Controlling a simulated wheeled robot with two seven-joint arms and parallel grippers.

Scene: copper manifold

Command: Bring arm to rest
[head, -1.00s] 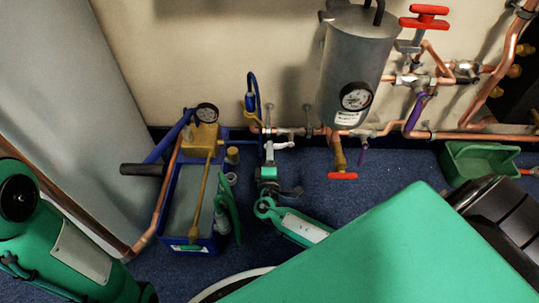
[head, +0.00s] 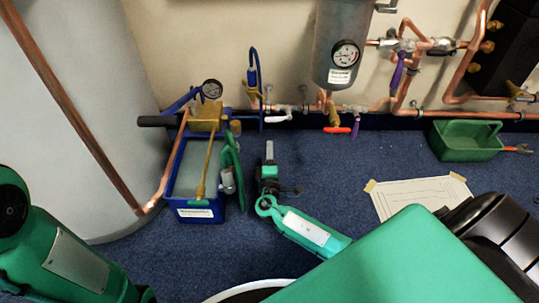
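My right gripper (head: 269,150) is above the blue floor, short of the wall pipework. Its arm comes in from the lower right, with a green forearm (head: 310,232) and a large green link (head: 405,260) in front. A pale grey finger points away toward the wall; the gap between the fingers cannot be made out. No object shows in it. Clear floor shows between its tip and the white-levered valve (head: 279,118). My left arm (head: 70,255) shows only as green links at the lower left; its gripper is out of view.
A blue test pump (head: 195,211) with a gauge stands left of the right gripper, close to it. Copper pipes (head: 380,105) and a grey cylinder (head: 340,40) with a gauge line the wall. A green tray (head: 468,146) and a paper sheet (head: 420,194) lie right. A large pale cylinder (head: 75,110) stands left.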

